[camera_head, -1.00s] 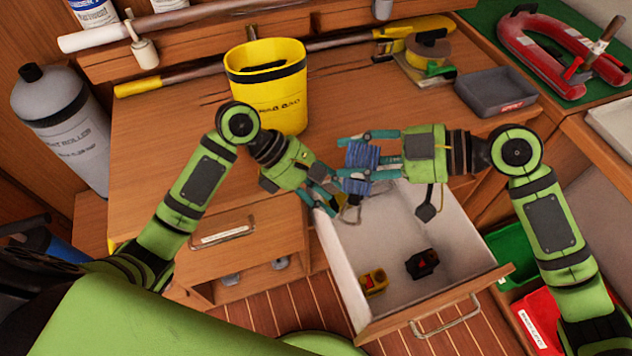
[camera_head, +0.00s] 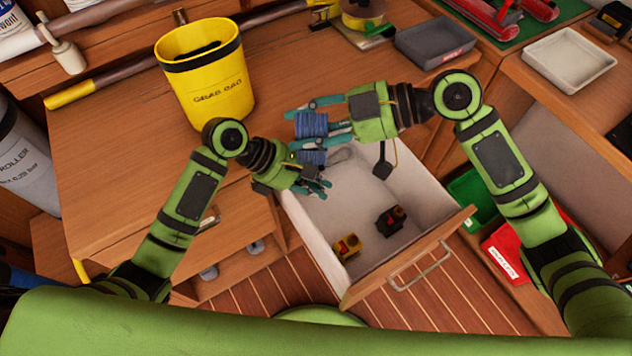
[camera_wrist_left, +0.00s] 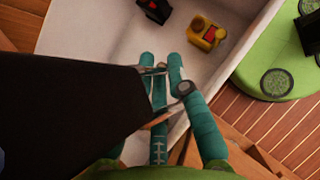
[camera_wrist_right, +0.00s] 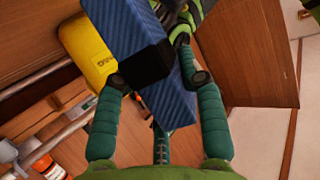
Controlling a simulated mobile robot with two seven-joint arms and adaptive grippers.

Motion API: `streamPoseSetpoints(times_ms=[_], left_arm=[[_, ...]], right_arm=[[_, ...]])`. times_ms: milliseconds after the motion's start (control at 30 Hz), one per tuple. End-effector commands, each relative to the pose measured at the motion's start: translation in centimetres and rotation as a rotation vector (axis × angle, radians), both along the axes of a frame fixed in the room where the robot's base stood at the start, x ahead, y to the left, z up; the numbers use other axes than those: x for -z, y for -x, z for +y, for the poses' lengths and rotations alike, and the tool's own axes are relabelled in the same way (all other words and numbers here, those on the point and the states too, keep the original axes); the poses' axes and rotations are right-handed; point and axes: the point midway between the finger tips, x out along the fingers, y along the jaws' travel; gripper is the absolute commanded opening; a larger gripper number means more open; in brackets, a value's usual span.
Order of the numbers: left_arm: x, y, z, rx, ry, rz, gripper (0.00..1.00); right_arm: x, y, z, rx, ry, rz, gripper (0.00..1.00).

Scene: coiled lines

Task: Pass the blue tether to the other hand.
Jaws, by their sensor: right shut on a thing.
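The blue tether (camera_head: 312,126) is a coiled bundle in the head view, above the back of the open drawer (camera_head: 317,240). My right gripper (camera_head: 308,122) is shut on it, with a finger on either side. In the right wrist view the tether (camera_wrist_right: 133,40) shows large between the fingers, with a black band around its middle. My left gripper (camera_head: 318,186) is just below the tether in the head view. In the left wrist view its fingertips (camera_wrist_left: 161,62) are close together; a dark shape hides part of the left finger.
A yellow bucket (camera_head: 207,85) stands on the bench at the left. A grey tray (camera_head: 435,43) sits at the back. The drawer holds a yellow item (camera_head: 347,247) and a black item (camera_head: 391,220). Green (camera_head: 476,196) and red bins (camera_head: 506,250) stand right of it.

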Motion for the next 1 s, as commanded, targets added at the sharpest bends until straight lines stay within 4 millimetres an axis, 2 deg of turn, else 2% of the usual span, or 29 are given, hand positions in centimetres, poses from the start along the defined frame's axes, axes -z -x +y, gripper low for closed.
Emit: streamPoseSetpoints(times_ms=[100, 133, 200, 500, 633, 767, 1000], left_arm=[[0.0, 0.0, 0.0, 0.002, 0.001, -0.001, 0.0], [-0.1, 0.0, -0.1, 0.002, 0.003, -0.002, 0.0], [-0.1, 0.0, -0.1, 0.003, 0.003, -0.003, 0.0], [-0.1, 0.0, 0.0, 0.002, 0.002, -0.002, 0.0], [-0.1, 0.0, 0.0, 0.002, 0.002, -0.002, 0.0], [-0.1, 0.0, 0.0, 0.002, 0.002, -0.002, 0.0], [-0.1, 0.0, 0.0, 0.002, 0.002, -0.002, 0.0]], right_arm=[[-0.2, -0.1, 0.0, 0.002, -0.003, -0.003, 0.0], [-0.2, -0.1, 0.0, 0.002, -0.004, -0.003, 0.43], [-0.2, -0.1, 0.0, 0.002, -0.003, -0.003, 0.67], [-0.1, -0.1, 0.0, 0.001, -0.001, -0.002, 0.67], [-0.3, -0.1, -0.7, 0.004, -0.001, -0.001, 0.67], [-1.0, -0.3, -2.5, 0.006, 0.001, -0.003, 0.67], [-3.0, -0.6, -7.3, 0.006, 0.001, -0.003, 0.67]])
